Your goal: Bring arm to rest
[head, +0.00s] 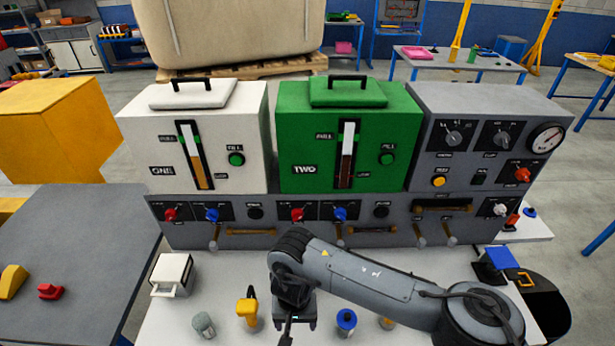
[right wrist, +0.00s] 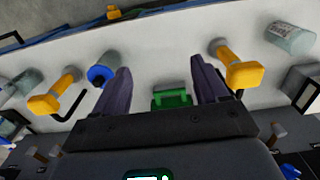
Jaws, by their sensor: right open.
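My right arm (head: 375,280) reaches in from the right across the front of the panel, bent at a dark joint, with its hand pointing down over the white table. My right gripper (head: 288,334) is low above the table's front part. In the right wrist view its two dark fingers (right wrist: 160,66) stand wide apart. A small green object (right wrist: 172,98) shows between and behind the fingers; I cannot tell how far below them it is. Nothing is seen clamped. My left gripper is in neither view.
The grey control panel (head: 330,238) stands behind the arm, under a white box (head: 215,150) and a green box (head: 320,150). On the white table (head: 165,325) stand a yellow-topped tool (head: 247,310), a grey cylinder (head: 204,325), a blue spool (head: 346,322) and a white box-like holder (head: 172,272).

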